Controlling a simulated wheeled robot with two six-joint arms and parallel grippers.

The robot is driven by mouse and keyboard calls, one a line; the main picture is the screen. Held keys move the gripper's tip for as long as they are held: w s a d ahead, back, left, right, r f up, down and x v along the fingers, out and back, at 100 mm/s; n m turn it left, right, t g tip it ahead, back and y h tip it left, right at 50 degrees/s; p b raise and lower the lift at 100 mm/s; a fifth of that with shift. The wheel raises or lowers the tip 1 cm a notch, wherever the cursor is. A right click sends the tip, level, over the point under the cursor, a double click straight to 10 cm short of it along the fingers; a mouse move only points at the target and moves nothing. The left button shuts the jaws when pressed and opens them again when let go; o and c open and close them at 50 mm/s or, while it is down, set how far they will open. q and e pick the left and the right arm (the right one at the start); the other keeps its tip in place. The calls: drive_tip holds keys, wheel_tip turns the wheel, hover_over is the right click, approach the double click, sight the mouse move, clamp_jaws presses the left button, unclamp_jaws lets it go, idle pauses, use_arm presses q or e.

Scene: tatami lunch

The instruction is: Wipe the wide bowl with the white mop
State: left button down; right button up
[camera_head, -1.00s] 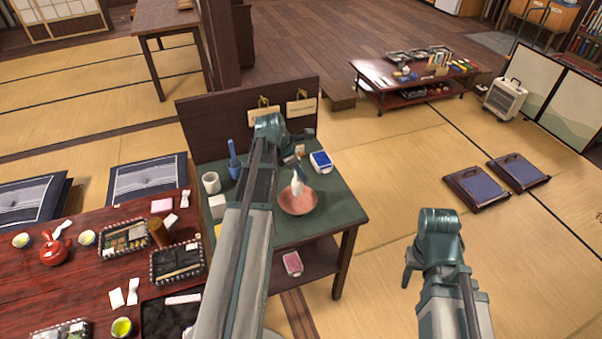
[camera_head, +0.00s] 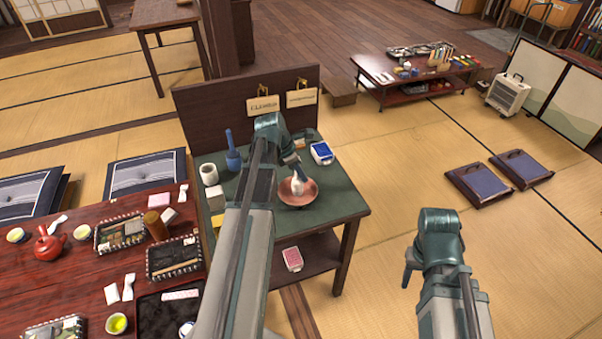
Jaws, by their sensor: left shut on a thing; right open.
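The wide bowl (camera_head: 309,196), reddish-brown and shallow, sits on the green top of the small table near its right front edge. The small white mop (camera_head: 297,187) is inside the bowl, its head low against the inner surface. My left gripper (camera_head: 298,168) is above the bowl and shut on the white mop; my own arm and wrist partly hide the grip. My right gripper (camera_head: 407,277) is open and empty, right of the table over the tatami.
A blue mop-like tool (camera_head: 232,152), a white cup (camera_head: 209,173) and a blue-and-white box (camera_head: 321,153) stand on the green top (camera_head: 340,201). A dark board with hanging tags (camera_head: 262,104) rises behind. A pink box (camera_head: 292,258) lies on the lower shelf.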

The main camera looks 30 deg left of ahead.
use_arm(q)
drive_tip(key=shift+f+b, duration=0.6)
drive_tip(key=shift+f, duration=0.05)
idle(0.7)
drive_tip(key=n+y, duration=0.1)
drive_tip(key=n, duration=0.1)
drive_tip(key=shift+s+n, duration=0.1)
drive_tip(key=shift+n, duration=0.2)
drive_tip(key=n, duration=0.2)
drive_tip(key=n+t+y, duration=0.1)
drive_tip(key=n, duration=0.1)
drive_tip(key=shift+w+a+r+y, duration=0.1)
drive_tip(key=shift+w+a+y, duration=0.1)
drive_tip(key=shift+y, duration=0.1)
drive_tip(key=m+h, duration=0.1)
drive_tip(key=m, duration=0.2)
drive_tip(key=m+g+h, duration=0.1)
drive_tip(key=m, duration=0.3)
drive_tip(key=shift+a+h, duration=0.1)
drive_tip(key=shift+h, duration=0.3)
drive_tip(key=m+g+h, duration=0.1)
drive_tip(key=m, duration=0.3)
drive_tip(key=shift+s+m+g, duration=0.2)
drive_tip(key=shift+m+g, duration=0.4)
drive_tip(key=shift+m, duration=0.6)
